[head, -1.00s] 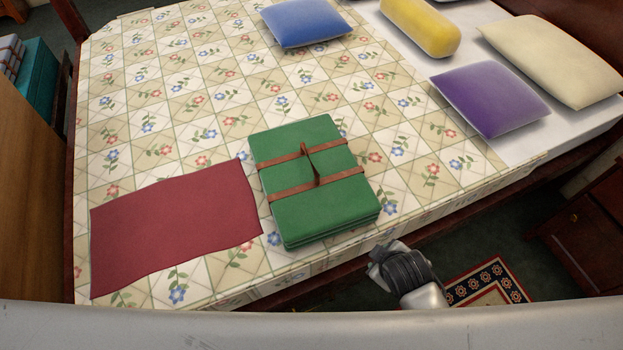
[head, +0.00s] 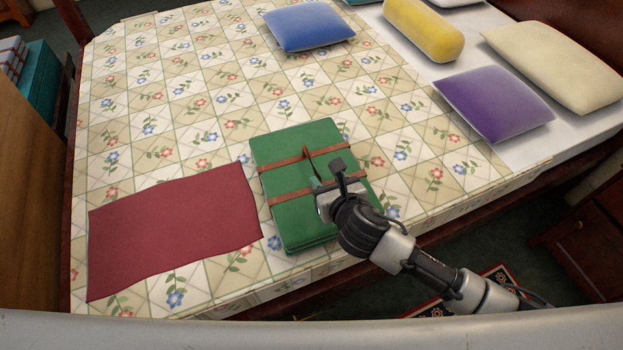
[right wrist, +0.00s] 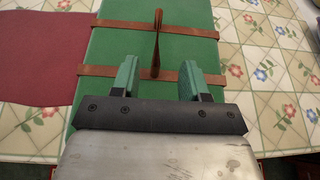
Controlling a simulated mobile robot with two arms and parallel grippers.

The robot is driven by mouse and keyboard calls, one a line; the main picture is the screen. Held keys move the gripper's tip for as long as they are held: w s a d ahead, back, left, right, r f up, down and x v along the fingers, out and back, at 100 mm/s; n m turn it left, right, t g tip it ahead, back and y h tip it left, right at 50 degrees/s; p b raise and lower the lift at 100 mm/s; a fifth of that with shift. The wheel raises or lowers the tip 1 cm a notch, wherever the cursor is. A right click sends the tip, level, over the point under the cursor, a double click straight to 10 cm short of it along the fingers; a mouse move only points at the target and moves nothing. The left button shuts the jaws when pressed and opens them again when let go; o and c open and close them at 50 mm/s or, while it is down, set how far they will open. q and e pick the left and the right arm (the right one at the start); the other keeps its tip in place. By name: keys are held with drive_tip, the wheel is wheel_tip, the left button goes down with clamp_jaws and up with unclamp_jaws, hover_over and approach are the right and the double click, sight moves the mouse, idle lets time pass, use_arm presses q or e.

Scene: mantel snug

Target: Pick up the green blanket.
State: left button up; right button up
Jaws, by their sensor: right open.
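The green blanket (head: 289,207) lies folded on the bed, bound with two brown straps and a raised strap handle (head: 307,163). My right gripper (head: 327,174) is over the right part of the blanket, close to the handle. In the right wrist view the gripper (right wrist: 158,80) is open, its two green-padded fingers apart. The handle (right wrist: 156,45) stands between and just ahead of the fingertips there, with nothing held. The blanket (right wrist: 110,50) fills the middle of that view. My left gripper is not in view.
A dark red cloth (head: 172,232) lies flat left of the blanket on the patterned quilt (head: 180,120). Blue (head: 308,27), yellow (head: 424,28), purple (head: 494,103) and cream (head: 556,65) pillows lie farther back. A wooden cabinet (head: 590,235) stands at the right.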

sight(313, 165)
drive_tip(key=x, duration=0.3)
drive_tip(key=shift+w+a+f, duration=0.15)
drive_tip(key=shift+w+f, duration=0.05)
drive_tip(key=x, duration=0.2)
drive_tip(key=b+x, duration=0.1)
drive_tip(key=x, duration=0.2)
drive_tip(key=shift+a+f, duration=0.15)
drive_tip(key=shift+f, duration=0.2)
drive_tip(key=shift+c, duration=0.4)
clamp_jaws()
idle(0.4)
drive_tip(key=shift+r, duration=0.15)
